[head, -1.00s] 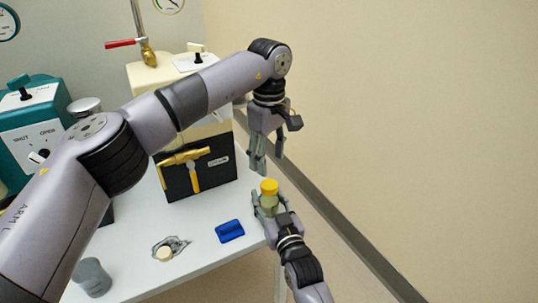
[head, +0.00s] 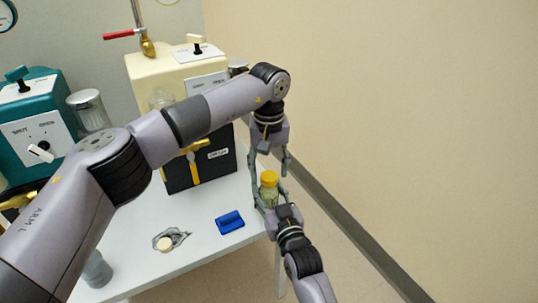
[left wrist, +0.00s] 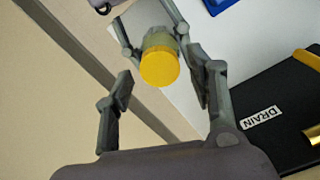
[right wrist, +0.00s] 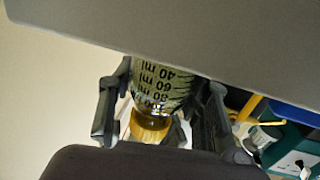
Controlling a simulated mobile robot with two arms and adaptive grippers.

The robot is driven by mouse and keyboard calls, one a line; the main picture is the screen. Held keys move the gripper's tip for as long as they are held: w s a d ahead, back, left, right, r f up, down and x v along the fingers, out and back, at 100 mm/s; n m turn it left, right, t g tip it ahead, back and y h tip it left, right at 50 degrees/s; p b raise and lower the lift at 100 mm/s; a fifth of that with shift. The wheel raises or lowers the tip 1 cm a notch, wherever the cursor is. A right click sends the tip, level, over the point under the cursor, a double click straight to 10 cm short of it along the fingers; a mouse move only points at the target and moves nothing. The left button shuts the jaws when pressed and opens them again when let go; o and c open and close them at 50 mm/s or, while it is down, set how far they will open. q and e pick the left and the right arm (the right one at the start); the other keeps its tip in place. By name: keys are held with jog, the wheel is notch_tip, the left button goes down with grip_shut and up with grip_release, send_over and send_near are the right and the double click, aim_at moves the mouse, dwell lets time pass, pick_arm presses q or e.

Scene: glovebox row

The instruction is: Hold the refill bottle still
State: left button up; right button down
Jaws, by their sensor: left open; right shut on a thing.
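The refill bottle (head: 269,195) is clear with a yellow cap (head: 269,178) and stands roughly upright at the table's right edge. Its black ml marks show in the right wrist view (right wrist: 162,85). My right gripper (head: 270,200) is shut on its body from below. My left gripper (head: 270,170) points down from above, open and empty, its fingers spread apart over the cap. In the left wrist view the cap (left wrist: 160,66) lies ahead between the spread fingertips; I cannot tell whether they touch it.
Behind are a black box marked DRAIN (head: 215,172), a cream unit (head: 150,75) and a teal unit (head: 30,125). Floor and wall are clear at right.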

pick_arm(q)
jog(key=shift+f, duration=0.85)
jog(key=shift+c, duration=0.2)
